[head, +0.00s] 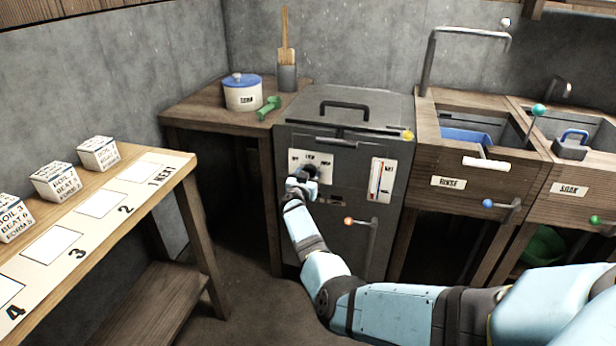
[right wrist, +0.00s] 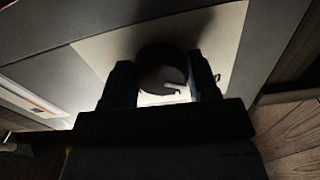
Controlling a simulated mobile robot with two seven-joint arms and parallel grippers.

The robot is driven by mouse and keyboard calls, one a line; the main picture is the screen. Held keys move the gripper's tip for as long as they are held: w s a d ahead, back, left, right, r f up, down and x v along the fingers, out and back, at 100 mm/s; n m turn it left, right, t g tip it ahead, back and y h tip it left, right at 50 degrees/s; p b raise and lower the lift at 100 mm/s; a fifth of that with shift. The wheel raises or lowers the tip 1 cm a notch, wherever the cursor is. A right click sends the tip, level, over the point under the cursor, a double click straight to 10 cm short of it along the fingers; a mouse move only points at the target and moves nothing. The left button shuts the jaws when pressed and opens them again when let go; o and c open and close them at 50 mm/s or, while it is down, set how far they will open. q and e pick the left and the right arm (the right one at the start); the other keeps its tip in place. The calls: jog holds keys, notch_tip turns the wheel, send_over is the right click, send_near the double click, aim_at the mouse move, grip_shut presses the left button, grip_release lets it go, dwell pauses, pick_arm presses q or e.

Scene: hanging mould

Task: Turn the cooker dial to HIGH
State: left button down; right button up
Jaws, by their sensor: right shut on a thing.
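The cooker (head: 345,240) is a grey box with a lidded top and a black handle. Its dial (head: 311,170) is a dark round knob on a white label plate (head: 297,157) at the upper left of the front. My right gripper (head: 304,180) is at the dial and partly covers it. In the right wrist view the dial (right wrist: 160,56) sits between the two dark fingers of my right gripper (right wrist: 164,85), which is shut on it. A pale pointer mark shows on the dial face. The setting words are too small or hidden to read. My left gripper is not in view.
A gauge (head: 381,180) and an orange-knobbed lever (head: 349,221) are on the cooker front, right of my forearm. Sinks marked RINSE (head: 448,183) and SOAK (head: 569,188) stand to the right. A numbered bench (head: 150,205) with several labelled blocks is at the left.

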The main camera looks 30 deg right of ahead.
jog(key=shift+m, duration=0.3)
pick_arm(q)
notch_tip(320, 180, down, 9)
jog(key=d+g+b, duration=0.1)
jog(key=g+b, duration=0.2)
jog(key=b, duration=0.4)
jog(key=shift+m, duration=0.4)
pick_arm(e)
jog(key=m, duration=2.3)
jog(key=shift+w+a+r, duration=0.1)
jog(key=shift+r, duration=0.15)
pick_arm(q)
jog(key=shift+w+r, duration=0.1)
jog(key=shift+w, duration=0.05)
